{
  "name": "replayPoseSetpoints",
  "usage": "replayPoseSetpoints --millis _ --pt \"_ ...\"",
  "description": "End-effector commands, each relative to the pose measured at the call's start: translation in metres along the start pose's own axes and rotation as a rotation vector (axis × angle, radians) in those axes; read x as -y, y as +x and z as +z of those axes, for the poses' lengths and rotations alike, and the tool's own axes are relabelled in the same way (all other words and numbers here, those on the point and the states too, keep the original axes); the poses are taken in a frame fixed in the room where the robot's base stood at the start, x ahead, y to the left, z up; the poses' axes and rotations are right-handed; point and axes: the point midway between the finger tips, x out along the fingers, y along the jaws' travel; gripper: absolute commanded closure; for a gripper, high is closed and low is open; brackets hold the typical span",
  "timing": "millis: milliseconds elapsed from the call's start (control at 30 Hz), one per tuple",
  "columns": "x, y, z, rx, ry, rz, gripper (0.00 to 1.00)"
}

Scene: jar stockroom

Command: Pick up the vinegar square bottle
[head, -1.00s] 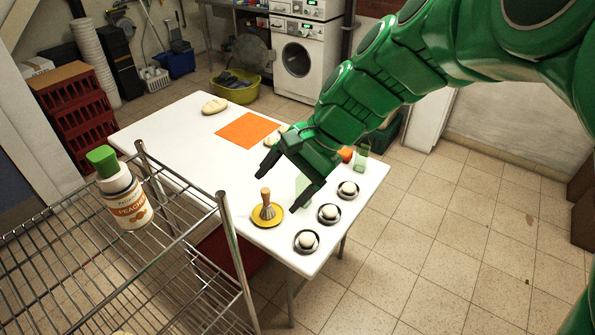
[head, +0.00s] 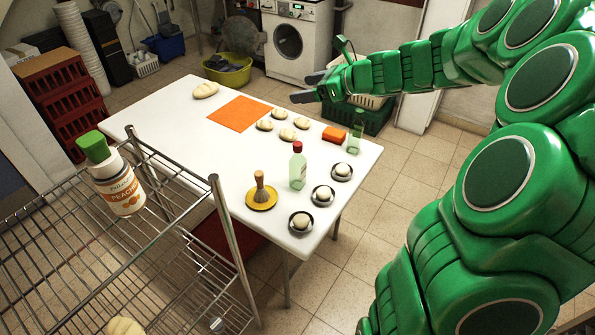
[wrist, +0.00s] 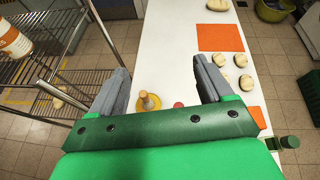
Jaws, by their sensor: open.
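A clear greenish bottle with a red cap (head: 298,170) stands upright on the white table, near its front right part. Its red cap (wrist: 178,105) shows in the wrist view, low between the fingers and close to the gripper body. A second green-tinted bottle (head: 356,138) stands by the table's right edge; its dark green cap (wrist: 290,142) shows in the wrist view. I cannot read a label on either, so I cannot tell which is vinegar. My gripper (head: 308,87) is open and empty, raised above the table, with its fingers apart in the wrist view (wrist: 160,68).
The white table (head: 165,125) holds a brush on a yellow dish (head: 260,195), several dough balls, some in small dark dishes (head: 322,196), an orange mat (head: 239,114) and an orange block (head: 334,134). A wire rack (head: 120,250) with a peach bottle (head: 118,185) stands at left.

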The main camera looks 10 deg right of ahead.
Motion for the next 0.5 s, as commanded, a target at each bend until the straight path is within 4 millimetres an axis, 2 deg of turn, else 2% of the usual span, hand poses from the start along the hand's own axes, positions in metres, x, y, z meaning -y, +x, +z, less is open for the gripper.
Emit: replayPoseSetpoints --millis 167,500 --pt "0.031 -0.005 -0.014 0.024 0.118 -0.064 0.20" --pt "0.023 0.025 -0.076 0.024 0.122 -0.058 0.20"
